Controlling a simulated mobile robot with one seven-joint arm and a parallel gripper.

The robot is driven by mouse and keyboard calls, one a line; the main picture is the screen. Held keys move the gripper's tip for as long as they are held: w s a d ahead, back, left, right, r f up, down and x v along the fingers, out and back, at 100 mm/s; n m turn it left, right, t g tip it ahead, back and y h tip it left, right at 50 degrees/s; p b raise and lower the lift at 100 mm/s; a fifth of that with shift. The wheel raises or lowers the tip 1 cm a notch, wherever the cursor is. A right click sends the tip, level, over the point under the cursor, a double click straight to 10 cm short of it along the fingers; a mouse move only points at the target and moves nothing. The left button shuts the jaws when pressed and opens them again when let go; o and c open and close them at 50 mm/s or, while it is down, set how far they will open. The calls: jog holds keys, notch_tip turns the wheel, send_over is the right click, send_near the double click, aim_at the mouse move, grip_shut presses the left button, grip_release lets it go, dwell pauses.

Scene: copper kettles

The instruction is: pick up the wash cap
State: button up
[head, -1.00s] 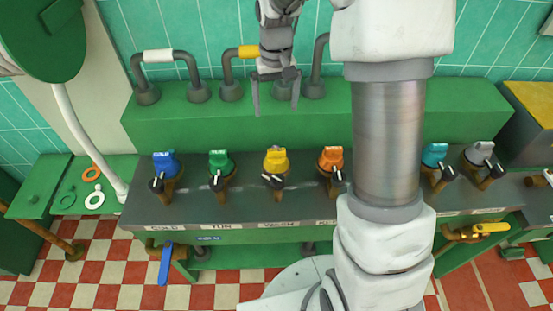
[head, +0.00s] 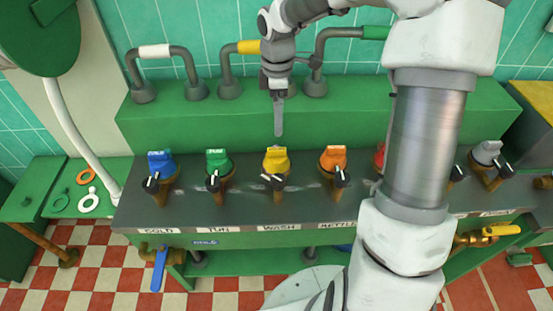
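The wash cap is the yellow cap (head: 276,158) on the brass fitting above the WASH label (head: 279,228) on the counter front. It sits upright behind a black knob with a white mark (head: 272,182). My gripper (head: 279,130) points down above and behind the yellow cap, apart from it in the picture. Its fingers are seen edge-on as one grey strip, so the gap between them is hidden. Nothing shows held in it.
A blue cap (head: 160,162) and green cap (head: 217,160) stand left, an orange cap (head: 333,159) right. My arm partly hides a red cap (head: 379,158). Behind runs a green ledge (head: 180,125) with grey pipes (head: 228,75). Rings (head: 88,200) lie on a green side shelf.

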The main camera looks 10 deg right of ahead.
aim_at(277, 149)
notch_tip(277, 149, down, 14)
jog(key=shift+a+r+b, duration=0.15)
jog(key=shift+b, duration=0.5)
jog(key=c, duration=1.1)
